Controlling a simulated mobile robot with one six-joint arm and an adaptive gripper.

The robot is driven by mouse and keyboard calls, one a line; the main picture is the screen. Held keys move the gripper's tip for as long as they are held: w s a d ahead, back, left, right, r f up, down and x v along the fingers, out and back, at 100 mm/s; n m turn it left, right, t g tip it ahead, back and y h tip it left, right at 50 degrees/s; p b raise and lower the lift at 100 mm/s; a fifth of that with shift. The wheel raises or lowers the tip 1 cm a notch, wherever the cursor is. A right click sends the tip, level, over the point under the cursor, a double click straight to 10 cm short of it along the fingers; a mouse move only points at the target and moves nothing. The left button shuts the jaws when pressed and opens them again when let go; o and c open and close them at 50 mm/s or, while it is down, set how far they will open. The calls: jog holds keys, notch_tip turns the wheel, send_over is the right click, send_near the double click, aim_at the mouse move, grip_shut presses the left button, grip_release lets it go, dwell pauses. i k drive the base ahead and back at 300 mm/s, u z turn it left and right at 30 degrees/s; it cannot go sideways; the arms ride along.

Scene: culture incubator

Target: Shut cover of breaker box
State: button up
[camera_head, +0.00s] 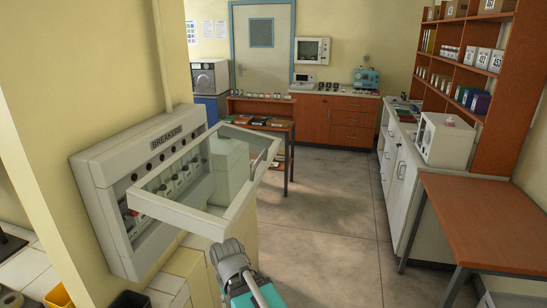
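The breaker box (95,172) is a pale grey case labelled BREAKERS, fixed to the yellow wall at left. Its cover (180,213) is a grey frame with a clear pane, standing open and tilted out to the right from the box. Rows of switches show inside the box and through the pane. A handle (259,160) shows at the cover's far right side. The grey and teal end of my arm comes up from the bottom edge, just below the cover's near lower corner. My gripper's fingers cannot be made out, nor whether they touch the cover.
A brown side table (283,130) stands behind the cover. A wooden desk (485,222) and a white counter (427,177) with a microwave (444,140) line the right. The grey floor (330,215) between is clear. A yellow bin (59,296) is at bottom left.

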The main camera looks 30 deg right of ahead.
aim_at(209, 226)
jog(key=z, duration=1.05)
jog(key=k, duration=1.05)
jog(key=u, duration=1.3)
